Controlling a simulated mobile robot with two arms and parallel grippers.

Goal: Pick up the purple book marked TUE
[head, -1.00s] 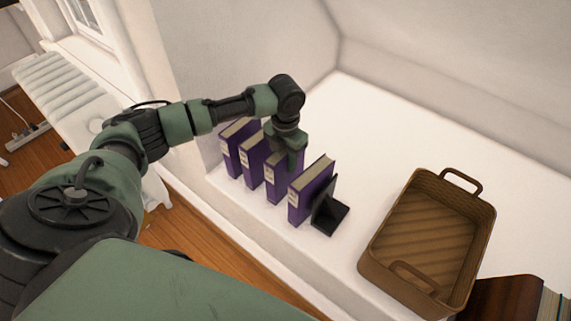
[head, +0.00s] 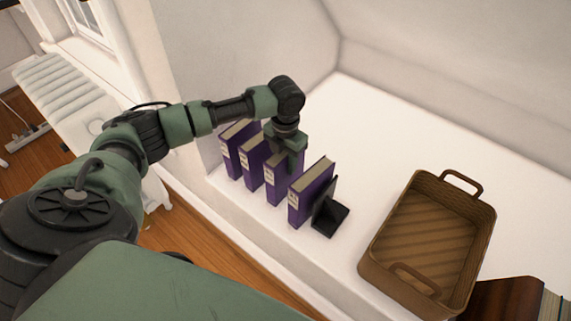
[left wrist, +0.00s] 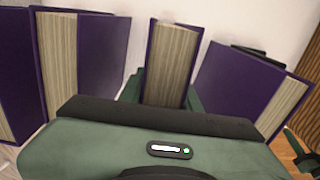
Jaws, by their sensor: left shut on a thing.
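Several purple books stand upright in a row on the white ledge. My left gripper (head: 288,157) points down over the row and is shut on the third book from the left (head: 276,184). In the left wrist view this purple book (left wrist: 170,62) stands between the fingers, with its cream page edges facing the camera. The books carry pale spine labels, too small to read, so I cannot tell which is marked TUE. The held book still stands in line with the others. My right gripper is not in view.
Two purple books (head: 238,148) (head: 253,163) stand left of the held one. Another purple book (head: 310,192) stands to its right, by a black bookend (head: 331,213). A brown basket (head: 377,262) with handles sits farther right. The ledge behind is clear.

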